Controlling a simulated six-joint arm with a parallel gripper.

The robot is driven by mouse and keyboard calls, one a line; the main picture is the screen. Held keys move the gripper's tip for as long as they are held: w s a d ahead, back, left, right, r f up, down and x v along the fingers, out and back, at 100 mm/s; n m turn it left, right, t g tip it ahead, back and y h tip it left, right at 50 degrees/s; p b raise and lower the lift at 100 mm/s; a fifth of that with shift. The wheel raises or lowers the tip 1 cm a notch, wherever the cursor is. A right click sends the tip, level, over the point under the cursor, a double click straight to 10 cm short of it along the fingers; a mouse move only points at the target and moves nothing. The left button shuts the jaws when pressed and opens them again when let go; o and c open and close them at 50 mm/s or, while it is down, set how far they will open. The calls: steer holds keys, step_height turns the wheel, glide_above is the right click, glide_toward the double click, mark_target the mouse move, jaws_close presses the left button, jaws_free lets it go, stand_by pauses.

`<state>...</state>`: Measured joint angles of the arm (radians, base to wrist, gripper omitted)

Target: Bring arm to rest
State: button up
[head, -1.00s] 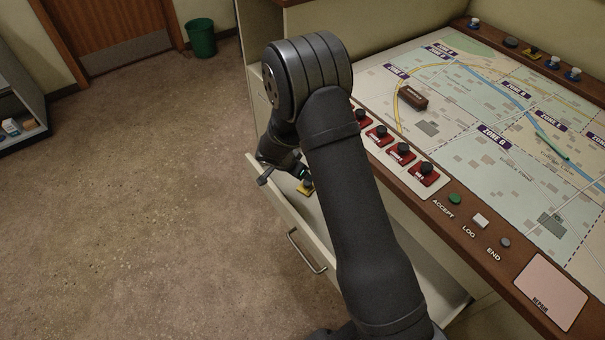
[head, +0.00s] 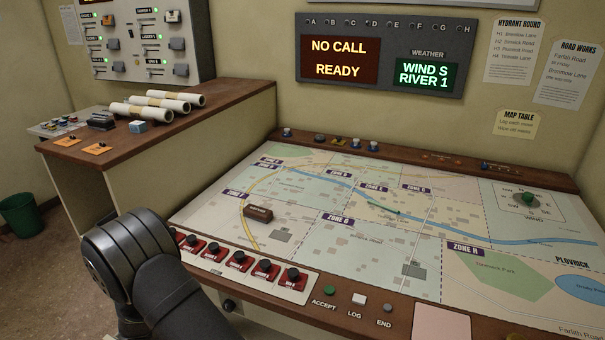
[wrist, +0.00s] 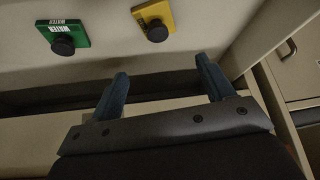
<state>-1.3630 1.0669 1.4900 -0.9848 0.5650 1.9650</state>
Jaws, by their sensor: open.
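My gripper (wrist: 163,85) shows in the wrist view with its two blue-grey fingers spread apart and nothing between them. Beyond the fingertips, a green block marked WATER (wrist: 66,36) with a black knob and a yellow block (wrist: 154,20) with a black knob lie on a pale surface, apart from the fingers. In the head view only my arm's dark joint and link show at the lower left; the gripper is hidden there.
The map table (head: 450,215) fills the middle, with red knobbed blocks (head: 238,260) along its front edge and a brown block (head: 258,212) on the map. A side counter (head: 190,118) holds rolled papers. The wall display (head: 340,60) reads NO CALL, READY. A green bin (head: 20,214) stands on the floor.

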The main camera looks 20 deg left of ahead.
steer(key=x, duration=0.7)
steer(key=shift+f, duration=0.3)
steer(key=shift+o, duration=0.3)
